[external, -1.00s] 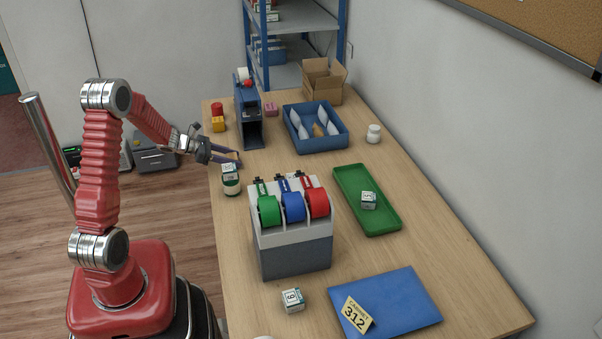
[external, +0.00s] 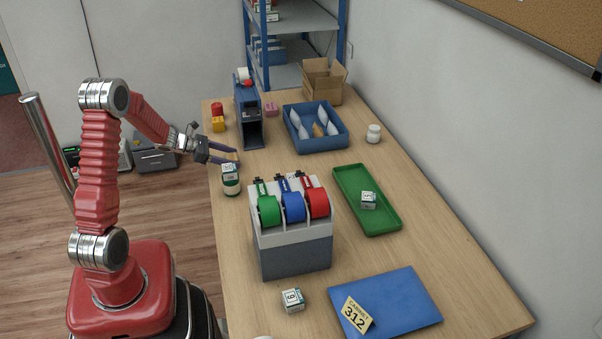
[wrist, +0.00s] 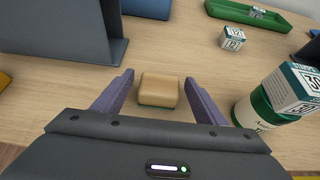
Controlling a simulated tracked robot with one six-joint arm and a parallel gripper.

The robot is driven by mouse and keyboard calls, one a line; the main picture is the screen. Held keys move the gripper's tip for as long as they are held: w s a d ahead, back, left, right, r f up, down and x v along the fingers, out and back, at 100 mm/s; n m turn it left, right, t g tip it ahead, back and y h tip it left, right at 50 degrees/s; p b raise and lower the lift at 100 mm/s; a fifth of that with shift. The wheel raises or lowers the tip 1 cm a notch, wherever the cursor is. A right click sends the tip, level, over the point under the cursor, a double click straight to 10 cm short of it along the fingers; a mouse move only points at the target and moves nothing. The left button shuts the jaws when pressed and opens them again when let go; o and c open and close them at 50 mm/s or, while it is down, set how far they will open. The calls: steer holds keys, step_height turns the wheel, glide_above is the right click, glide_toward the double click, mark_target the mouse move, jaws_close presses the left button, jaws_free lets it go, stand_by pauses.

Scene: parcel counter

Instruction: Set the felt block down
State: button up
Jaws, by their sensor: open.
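The felt block (wrist: 158,87) is tan with a dark green strip along its lower edge. In the wrist view it appears to sit flat on the wooden counter. My gripper (wrist: 157,82) is open, with one finger on each side of the block and a visible gap on both sides. In the external view my gripper (external: 236,157) is low over the counter's left edge, and the block is hard to make out there.
A green jar (wrist: 262,110) with a labelled cube (wrist: 297,88) on top stands close to my right finger. A dark blue stand (wrist: 60,30) is at left. Another labelled cube (wrist: 232,38) and a green tray (wrist: 225,11) lie beyond; the wood between is clear.

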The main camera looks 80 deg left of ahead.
steer(key=v, duration=1.1)
steer(key=shift+s, duration=0.15)
stand_by(0.4)
steer(key=s+d+f+m+g+h, duration=0.2)
steer(key=s+d+f+m+g, duration=0.15)
steer(key=d+m, duration=0.35)
steer(key=d+r+m+g+h, duration=0.15)
steer(key=d+m+g, duration=0.25)
steer(key=d+m, duration=0.75)
steer(key=d+r+m+y, duration=0.1)
steer(key=d+r+m, duration=0.3)
steer(key=d, duration=0.5)
steer(key=d+r+m+y, duration=0.1)
steer(key=d+r+m, duration=0.3)
steer(key=d+m, duration=0.3)
steer(key=d+r+m+y, duration=0.1)
steer(key=d+r+m, duration=0.4)
steer(key=d, duration=0.6)
steer(key=shift+w+d+m+t, duration=0.25)
steer(key=shift+w+m+t, duration=0.2)
steer(key=shift+m, duration=0.3)
steer(key=shift+y, duration=0.25)
